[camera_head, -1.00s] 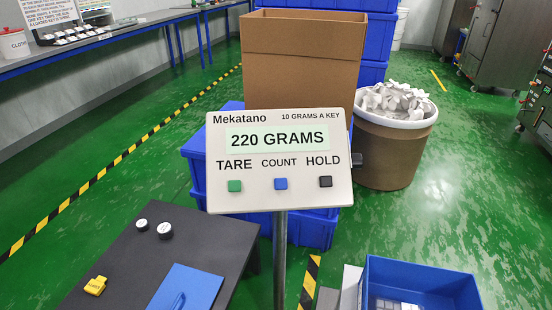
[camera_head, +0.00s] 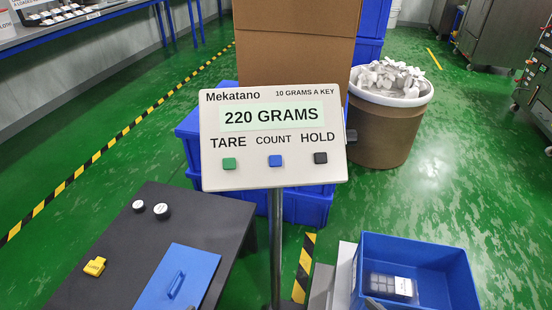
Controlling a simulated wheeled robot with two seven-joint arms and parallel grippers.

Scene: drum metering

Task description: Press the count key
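The panel's display (camera_head: 274,117) reads 220 GRAMS. A green TARE key (camera_head: 229,163) is to its left and a black HOLD key (camera_head: 320,158) to its right. The panel stands on a grey metal post (camera_head: 277,235). Nothing touches or covers the keys. Neither of my grippers can be made out in the view; a small dark shape at the bottom edge is too cut off to identify.
A dark table (camera_head: 110,240) at lower left holds a blue plate with a handle (camera_head: 195,265), a yellow block (camera_head: 95,266) and two round weights. A blue bin (camera_head: 420,252) stands at lower right. A cardboard box (camera_head: 290,50) and brown drum (camera_head: 382,130) are behind the panel.

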